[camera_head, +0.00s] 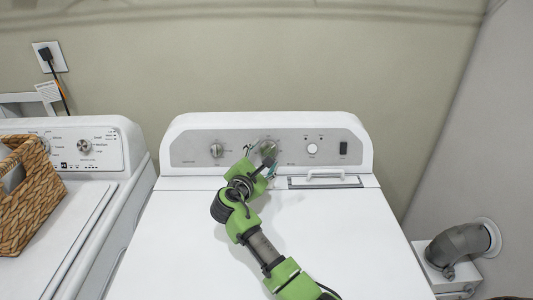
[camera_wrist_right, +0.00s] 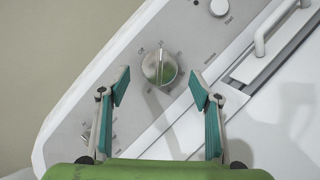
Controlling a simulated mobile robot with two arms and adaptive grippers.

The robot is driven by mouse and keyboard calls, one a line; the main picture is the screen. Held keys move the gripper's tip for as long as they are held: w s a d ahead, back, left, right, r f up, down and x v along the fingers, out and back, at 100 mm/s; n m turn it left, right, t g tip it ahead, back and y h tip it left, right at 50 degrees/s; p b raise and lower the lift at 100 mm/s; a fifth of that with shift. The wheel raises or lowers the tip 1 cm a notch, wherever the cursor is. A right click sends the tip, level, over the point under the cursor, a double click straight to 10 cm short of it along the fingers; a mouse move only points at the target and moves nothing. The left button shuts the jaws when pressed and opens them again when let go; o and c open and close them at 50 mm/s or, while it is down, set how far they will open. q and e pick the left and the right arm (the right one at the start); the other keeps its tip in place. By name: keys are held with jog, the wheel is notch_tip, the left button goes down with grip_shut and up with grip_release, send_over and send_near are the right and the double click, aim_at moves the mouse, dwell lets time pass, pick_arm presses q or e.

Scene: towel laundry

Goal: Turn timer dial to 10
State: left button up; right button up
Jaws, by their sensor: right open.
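The timer dial (camera_wrist_right: 159,67) is a round silver knob with a raised grip bar on the dryer's grey control panel. In the head view the dial (camera_head: 268,147) is at the panel's middle, partly behind my right gripper (camera_head: 262,167). In the right wrist view my right gripper (camera_wrist_right: 160,92) is open, with one teal-padded finger on each side below the dial. The dial lies just beyond the fingertips, between their lines, and nothing is held. My left gripper is not in view.
The white dryer (camera_head: 340,235) has another knob (camera_head: 216,150), a start button (camera_head: 312,148) and a handled lint-filter lid (camera_head: 325,181). A washer (camera_head: 50,250) stands at the left with a wicker basket (camera_head: 35,195) on it. A vent pipe (camera_head: 460,245) is at the right.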

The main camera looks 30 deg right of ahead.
jog(key=v, duration=0.4)
dwell(0.5)
